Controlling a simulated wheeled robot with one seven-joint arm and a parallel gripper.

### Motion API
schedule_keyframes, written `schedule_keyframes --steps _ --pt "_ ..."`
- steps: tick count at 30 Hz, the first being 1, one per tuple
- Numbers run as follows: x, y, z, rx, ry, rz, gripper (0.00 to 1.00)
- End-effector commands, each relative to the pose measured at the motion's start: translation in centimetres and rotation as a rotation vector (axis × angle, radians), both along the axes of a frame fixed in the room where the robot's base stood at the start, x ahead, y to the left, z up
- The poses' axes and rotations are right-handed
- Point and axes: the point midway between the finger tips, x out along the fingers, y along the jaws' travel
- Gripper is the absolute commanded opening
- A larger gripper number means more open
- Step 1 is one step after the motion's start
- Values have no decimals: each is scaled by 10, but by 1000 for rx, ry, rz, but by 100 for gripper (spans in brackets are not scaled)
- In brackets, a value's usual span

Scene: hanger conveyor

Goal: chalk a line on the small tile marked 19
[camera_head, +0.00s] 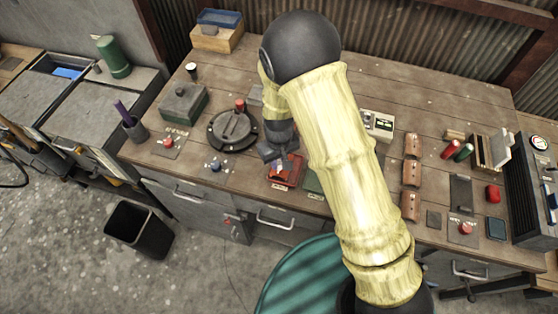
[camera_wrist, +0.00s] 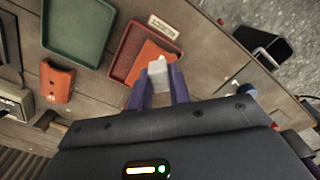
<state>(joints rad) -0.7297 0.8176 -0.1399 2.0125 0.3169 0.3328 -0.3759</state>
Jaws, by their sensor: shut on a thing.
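My gripper (camera_head: 280,152) is over the bench's front part. In the wrist view its purple fingers (camera_wrist: 159,84) are shut on a short white piece, likely the chalk (camera_wrist: 157,70). Its tip shows against an orange piece (camera_wrist: 147,58) lying in a red tray (camera_wrist: 120,64); I cannot tell whether they touch. The red tray also shows in the head view (camera_head: 293,180), partly hidden by my gripper. No mark 19 is readable in either view.
A green tray (camera_wrist: 47,42) lies beside the red one. An orange-brown block (camera_wrist: 57,82) with holes is near it. A black bin (camera_head: 140,232) is on the floor.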

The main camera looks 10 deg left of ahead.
Motion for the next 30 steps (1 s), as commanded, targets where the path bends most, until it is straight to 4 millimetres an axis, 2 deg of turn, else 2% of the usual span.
schedule_keyframes --steps 12,30 --pt "1 -1 29 1 -1 -2 0" --pt "1 -1 29 1 -1 -3 0"
